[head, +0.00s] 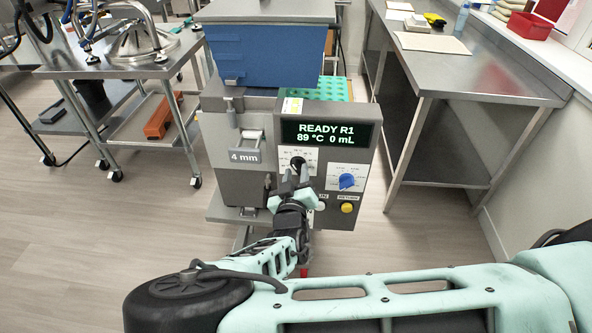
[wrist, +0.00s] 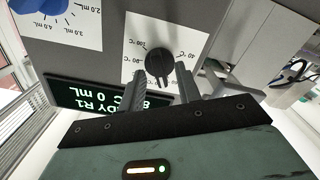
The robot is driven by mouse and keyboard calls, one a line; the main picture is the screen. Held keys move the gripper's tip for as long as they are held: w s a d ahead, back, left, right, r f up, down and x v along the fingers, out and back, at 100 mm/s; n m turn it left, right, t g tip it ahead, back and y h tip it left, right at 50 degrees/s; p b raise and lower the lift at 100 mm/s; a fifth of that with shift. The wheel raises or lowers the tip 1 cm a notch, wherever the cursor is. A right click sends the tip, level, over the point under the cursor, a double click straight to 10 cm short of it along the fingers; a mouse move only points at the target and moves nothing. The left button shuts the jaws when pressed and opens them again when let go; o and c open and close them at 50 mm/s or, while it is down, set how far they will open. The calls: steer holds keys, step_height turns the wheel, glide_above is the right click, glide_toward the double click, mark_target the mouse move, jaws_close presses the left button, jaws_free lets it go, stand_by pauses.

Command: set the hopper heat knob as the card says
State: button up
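The black heat knob (head: 297,163) is on a white temperature scale plate on the depositor's front panel. In the wrist view the knob (wrist: 158,64) appears upside down, with small °C marks around it; its pointer is hard to read. My gripper (head: 297,176) is at the panel, just below the knob in the head view. In the wrist view its fingers (wrist: 160,80) are apart, one on each side of the knob; I cannot tell whether they touch it. The display (head: 326,134) reads READY R1, 89 °C, 0 mL. I cannot identify a readable card.
A blue volume knob (head: 347,181) is right of the heat knob, with a yellow button (head: 347,208) and a white button (head: 320,206) below. The blue hopper (head: 267,57) is above. Steel benches (head: 480,75) flank the machine; a beige sheet (head: 432,43) lies on the right one.

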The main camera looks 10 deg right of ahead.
steer(key=shift+w, duration=0.2)
jaws_close()
